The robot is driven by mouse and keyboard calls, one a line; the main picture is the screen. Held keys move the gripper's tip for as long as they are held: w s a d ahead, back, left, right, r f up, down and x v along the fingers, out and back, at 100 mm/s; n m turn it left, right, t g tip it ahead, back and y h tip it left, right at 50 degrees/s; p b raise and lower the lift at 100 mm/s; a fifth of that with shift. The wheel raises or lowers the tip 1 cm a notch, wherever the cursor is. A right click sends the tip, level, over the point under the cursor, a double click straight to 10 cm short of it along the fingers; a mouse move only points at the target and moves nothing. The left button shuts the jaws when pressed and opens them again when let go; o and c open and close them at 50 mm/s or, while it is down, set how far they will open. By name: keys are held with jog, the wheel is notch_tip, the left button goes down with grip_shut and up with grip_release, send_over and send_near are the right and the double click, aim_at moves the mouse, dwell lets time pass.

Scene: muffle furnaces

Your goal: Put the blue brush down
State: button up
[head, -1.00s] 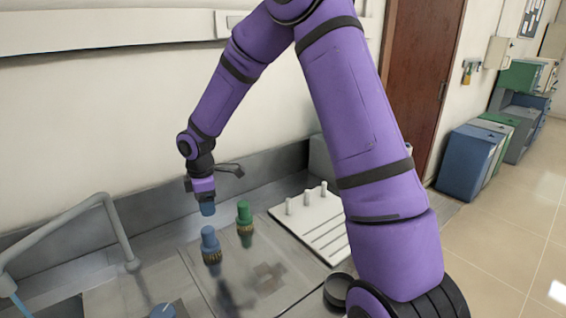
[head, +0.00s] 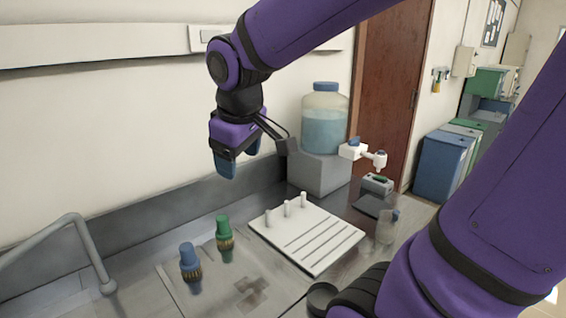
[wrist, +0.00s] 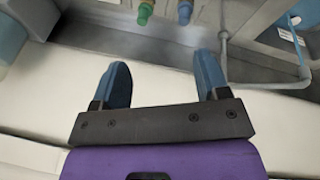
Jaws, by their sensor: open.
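The blue brush (head: 190,262) stands upright, bristles down, on the grey mat at the lower left of the head view. A green brush (head: 225,232) stands upright just right of it. My gripper (head: 239,166) is raised well above and behind the brushes, near the wall, and holds nothing. In the wrist view its two blue fingers (wrist: 161,84) are spread wide with an empty gap. The tops of the blue brush (wrist: 185,12) and the green brush (wrist: 145,12) show at the upper edge of that view, apart from the fingers.
A white pegged board (head: 330,243) lies right of the brushes. Behind it a grey block (head: 320,175) carries a large bottle of blue liquid (head: 325,125). A glass beaker (head: 386,228) stands further right. A bent grey faucet pipe (head: 95,250) rises at left.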

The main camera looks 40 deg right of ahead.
jog(key=s+r+m+t+y, duration=0.1)
jog(key=s+m, duration=0.3)
jog(key=s, duration=0.7)
jog(key=shift+d+r+t, duration=0.3)
jog(key=shift+d+r, duration=0.15)
jog(key=shift+r, duration=0.05)
jog(key=shift+o, duration=0.5)
